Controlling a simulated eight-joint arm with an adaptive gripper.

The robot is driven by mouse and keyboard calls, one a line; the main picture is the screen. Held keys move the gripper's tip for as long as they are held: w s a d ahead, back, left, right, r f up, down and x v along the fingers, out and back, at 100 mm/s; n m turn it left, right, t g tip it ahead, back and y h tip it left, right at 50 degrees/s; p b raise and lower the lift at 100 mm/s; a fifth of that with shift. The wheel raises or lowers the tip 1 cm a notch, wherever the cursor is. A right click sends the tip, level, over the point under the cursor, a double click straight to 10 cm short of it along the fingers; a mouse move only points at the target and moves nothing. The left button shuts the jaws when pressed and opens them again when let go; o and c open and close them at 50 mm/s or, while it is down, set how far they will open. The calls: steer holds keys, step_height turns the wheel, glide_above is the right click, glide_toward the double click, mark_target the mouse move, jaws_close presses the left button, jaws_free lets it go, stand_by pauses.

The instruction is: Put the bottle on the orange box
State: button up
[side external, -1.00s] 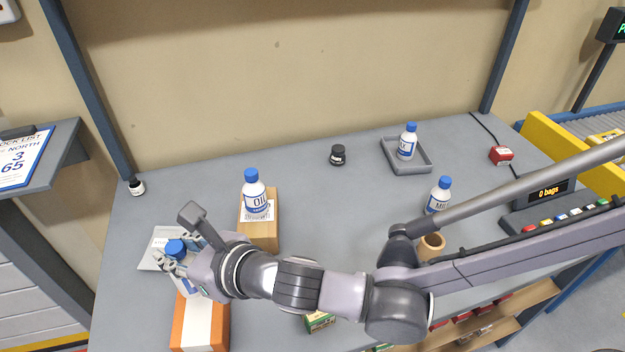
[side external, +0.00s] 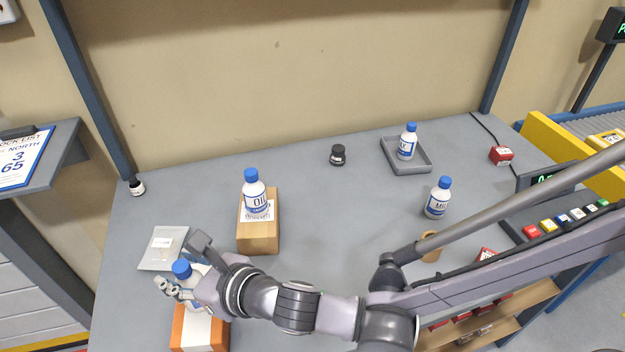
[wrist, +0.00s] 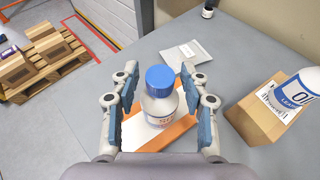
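The bottle (side external: 181,269), white with a blue cap, is upright at the orange box (side external: 178,334), which has a white band on top. In the wrist view the bottle (wrist: 161,78) appears to stand on the box (wrist: 172,138), though its base is partly hidden. My gripper (side external: 184,280) is around the bottle. In the wrist view my gripper (wrist: 159,82) has one finger on each side, with small gaps between the pads and the bottle, so it looks open.
A cardboard box (side external: 258,236) with an oil bottle (side external: 254,192) on it stands close to the right. A grey packet (side external: 162,247) lies behind my gripper. Farther right are a white bottle (side external: 438,198), a tray (side external: 425,164) holding another bottle, and a black jar (side external: 337,155).

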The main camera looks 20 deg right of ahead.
steer(key=shift+r, duration=0.2)
steer(key=v, duration=0.7)
steer(key=w+d+r+m+h, duration=0.2)
steer(key=w+d+m, duration=0.1)
steer(key=d+m, duration=0.55)
steer(key=w+d+r+m+h, duration=0.1)
steer(key=w+d+m+h, duration=0.15)
steer(key=d+m, duration=0.65)
steer(key=w+d+r+m+h, duration=0.2)
steer(key=w+d+m, duration=0.15)
steer(key=d, duration=0.95)
steer(key=s+d+f+m+g+h, duration=0.1)
steer(key=s+d+m, duration=0.5)
steer(key=d+m, duration=0.5)
steer(key=s+d+f+m+g+h, duration=0.1)
steer(key=s+d+f+m+h, duration=0.1)
steer(key=s+d+m, duration=0.5)
steer(key=d+m, duration=0.4)
steer(key=m, duration=0.2)
steer(key=shift+s+g, duration=0.15)
steer(key=shift+g, duration=0.15)
